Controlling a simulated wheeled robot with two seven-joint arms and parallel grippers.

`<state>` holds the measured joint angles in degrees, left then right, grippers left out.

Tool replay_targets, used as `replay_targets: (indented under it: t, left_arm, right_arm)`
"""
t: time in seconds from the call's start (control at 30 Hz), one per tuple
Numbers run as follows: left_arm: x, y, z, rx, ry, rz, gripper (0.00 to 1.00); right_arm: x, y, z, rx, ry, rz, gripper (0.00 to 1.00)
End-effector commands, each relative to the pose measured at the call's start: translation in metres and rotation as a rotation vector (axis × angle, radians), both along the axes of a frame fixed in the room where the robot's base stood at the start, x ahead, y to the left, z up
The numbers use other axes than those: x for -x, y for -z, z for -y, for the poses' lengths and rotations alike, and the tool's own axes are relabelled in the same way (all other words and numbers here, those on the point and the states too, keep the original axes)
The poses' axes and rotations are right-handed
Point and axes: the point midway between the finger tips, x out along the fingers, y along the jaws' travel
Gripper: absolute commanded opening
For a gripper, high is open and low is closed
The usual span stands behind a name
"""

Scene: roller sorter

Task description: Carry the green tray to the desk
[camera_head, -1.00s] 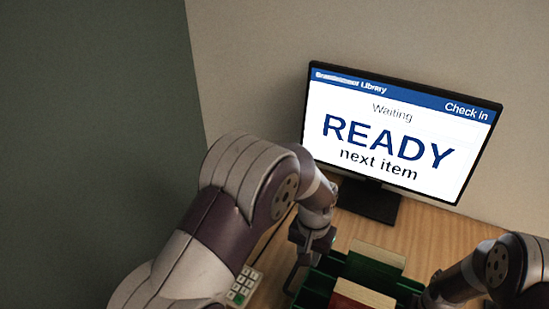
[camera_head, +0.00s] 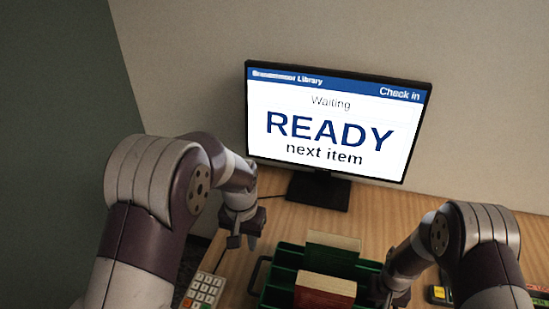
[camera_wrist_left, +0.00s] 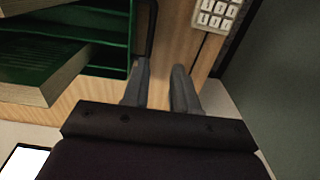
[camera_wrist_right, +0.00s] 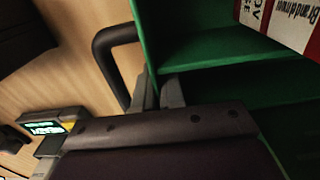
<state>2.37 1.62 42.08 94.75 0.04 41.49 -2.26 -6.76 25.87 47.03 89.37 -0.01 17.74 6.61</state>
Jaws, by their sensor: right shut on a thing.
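The green tray (camera_head: 285,257) sits on the wooden desk (camera_head: 375,220), with a green book (camera_head: 333,240) and a red book (camera_head: 325,284) standing in its compartments. Its black left handle (camera_head: 260,276) is bare. My left gripper (camera_head: 245,238) is open and empty, above the desk beyond the handle; its fingers (camera_wrist_left: 160,90) show wood between them in the left wrist view. My right gripper (camera_wrist_right: 160,92) is shut on the green tray at its right side; the exact contact is partly hidden by the hand. A black handle bar (camera_wrist_right: 103,55) shows beside the right fingers.
A monitor (camera_head: 325,130) on a black stand (camera_head: 318,190) is behind the tray, reading "READY next item". A keypad (camera_head: 203,288) lies left of the tray. A small device with a lit display (camera_wrist_right: 45,128) is to the right. Bare desk lies right of the stand.

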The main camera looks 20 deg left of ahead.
Motion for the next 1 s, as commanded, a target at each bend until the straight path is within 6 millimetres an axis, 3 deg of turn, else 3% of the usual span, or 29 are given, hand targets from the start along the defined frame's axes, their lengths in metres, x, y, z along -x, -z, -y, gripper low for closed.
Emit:
replay_targets:
  t: [0.5,0.8,0.87,0.9,1.0]
  left_arm:
    - [0.0,-0.019,-0.035,0.0,-0.001,0.0,0.28]
    - [0.0,-0.02,-0.037,0.0,0.0,0.0,0.28]
    - [0.0,-0.02,-0.037,0.0,0.0,0.0,0.28]
    - [0.0,-0.02,-0.037,0.0,0.0,0.0,0.28]
    - [0.0,-0.02,-0.037,0.0,0.0,0.0,0.28]
  right_arm:
    - [-0.001,-0.001,0.0,0.0,0.0,0.003,0.0]
    - [-0.001,-0.001,0.0,0.0,0.0,0.003,0.0]
    - [-0.001,-0.001,0.0,0.0,0.0,0.003,0.22]
    - [-0.001,-0.001,0.0,0.0,0.0,0.003,0.28]
    - [-0.001,-0.001,0.0,0.0,0.0,0.002,0.28]
